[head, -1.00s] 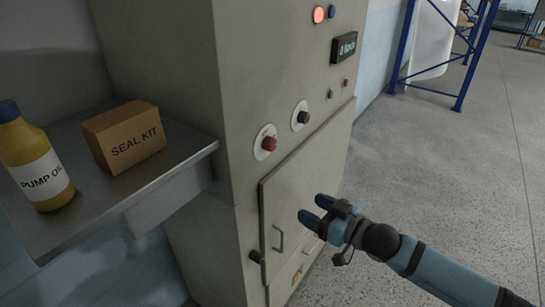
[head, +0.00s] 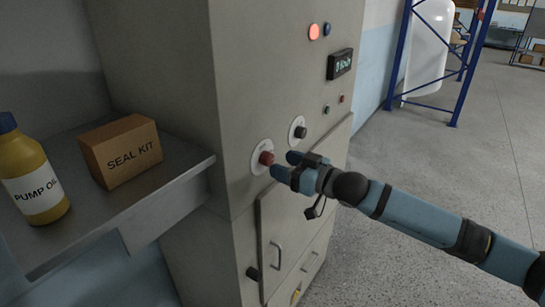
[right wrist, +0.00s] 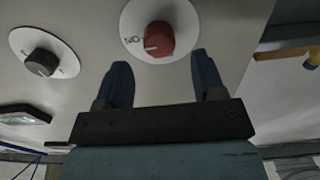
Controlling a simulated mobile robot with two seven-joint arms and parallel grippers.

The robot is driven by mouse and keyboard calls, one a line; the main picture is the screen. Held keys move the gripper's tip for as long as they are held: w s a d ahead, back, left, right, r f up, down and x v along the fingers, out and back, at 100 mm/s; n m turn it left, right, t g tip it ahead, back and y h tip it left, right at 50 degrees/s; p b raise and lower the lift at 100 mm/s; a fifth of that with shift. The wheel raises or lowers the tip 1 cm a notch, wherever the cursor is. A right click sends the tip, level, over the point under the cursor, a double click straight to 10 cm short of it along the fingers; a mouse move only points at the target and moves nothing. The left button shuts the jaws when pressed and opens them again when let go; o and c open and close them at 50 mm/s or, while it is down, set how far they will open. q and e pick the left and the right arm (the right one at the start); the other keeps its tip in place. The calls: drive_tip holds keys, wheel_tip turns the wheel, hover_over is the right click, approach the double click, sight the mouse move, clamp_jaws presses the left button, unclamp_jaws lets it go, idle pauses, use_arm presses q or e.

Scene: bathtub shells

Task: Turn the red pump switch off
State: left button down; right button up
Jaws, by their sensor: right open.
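The red pump switch (head: 266,158) is a red knob on a round white plate on the front of the grey cabinet (head: 240,210). In the right wrist view the red knob (right wrist: 159,37) shows a white pointer line and the plate has lettering that looks like "ON" beside it. My right gripper (head: 282,165) is open just in front of the red knob. In the right wrist view its two fingers (right wrist: 165,85) stand apart, with the knob ahead between them; I see no contact. My left gripper is not in view.
A black knob (head: 299,132) on a white plate sits beside the red one. A lit red lamp (head: 314,32) and a display (head: 340,64) are above. A shelf (head: 165,190) with a box (head: 120,150) and an oil bottle (head: 33,175) juts out left.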

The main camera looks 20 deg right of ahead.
sight(271, 159)
drive_tip(key=shift+x, duration=2.05)
drive_tip(key=c, duration=0.9)
